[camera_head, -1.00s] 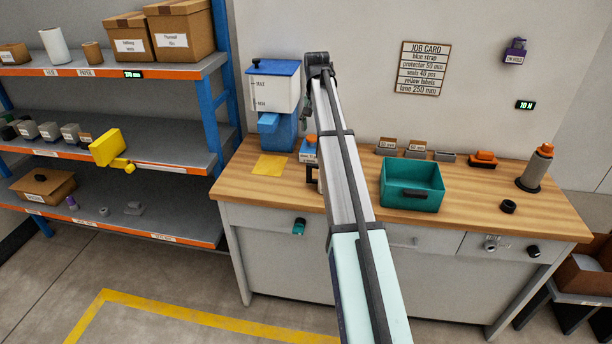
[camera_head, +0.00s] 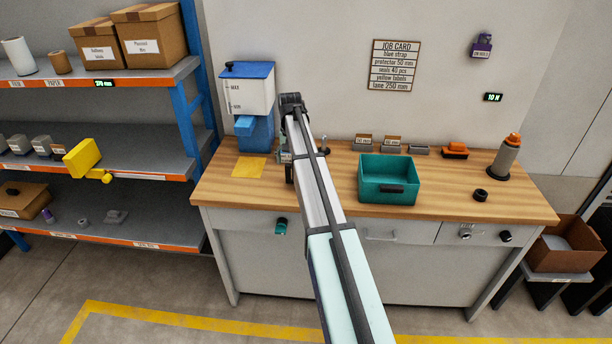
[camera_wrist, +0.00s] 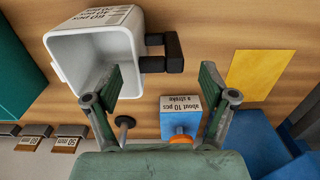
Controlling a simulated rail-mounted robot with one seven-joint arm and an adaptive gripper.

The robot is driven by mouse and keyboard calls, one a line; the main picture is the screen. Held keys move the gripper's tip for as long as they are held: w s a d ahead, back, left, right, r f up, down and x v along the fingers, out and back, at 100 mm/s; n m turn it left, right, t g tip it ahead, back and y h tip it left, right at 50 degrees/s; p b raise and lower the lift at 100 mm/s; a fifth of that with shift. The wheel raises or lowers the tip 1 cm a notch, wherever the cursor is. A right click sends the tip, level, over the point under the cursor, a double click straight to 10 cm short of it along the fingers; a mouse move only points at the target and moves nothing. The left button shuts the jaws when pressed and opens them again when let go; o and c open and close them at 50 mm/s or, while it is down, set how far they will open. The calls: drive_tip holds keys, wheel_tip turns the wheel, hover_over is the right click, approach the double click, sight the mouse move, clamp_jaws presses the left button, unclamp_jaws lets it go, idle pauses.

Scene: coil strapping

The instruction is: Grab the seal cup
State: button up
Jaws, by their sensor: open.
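The seal cup (camera_wrist: 95,50) is a white, square, open-topped cup with a black handle (camera_wrist: 166,52) and a printed pcs scale. In the wrist view it is at the upper left, over the wooden bench. My gripper (camera_wrist: 163,78) is open and empty, its green fingers spread either side of the handle's line. The left finger overlaps the cup's rim; I cannot tell if they touch. In the head view my arm hides most of the cup.
A blue-based seal dispenser (camera_head: 248,95) stands behind a yellow sheet (camera_head: 249,167). A small blue box with an orange knob (camera_wrist: 181,125) sits near my right finger. A teal bin (camera_head: 388,180) is to the right. The bench front right is mostly clear.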

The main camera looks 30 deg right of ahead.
drive_tip(key=shift+f+p, duration=1.25)
drive_tip(key=shift+f, duration=1.65)
drive_tip(key=c, duration=1.3)
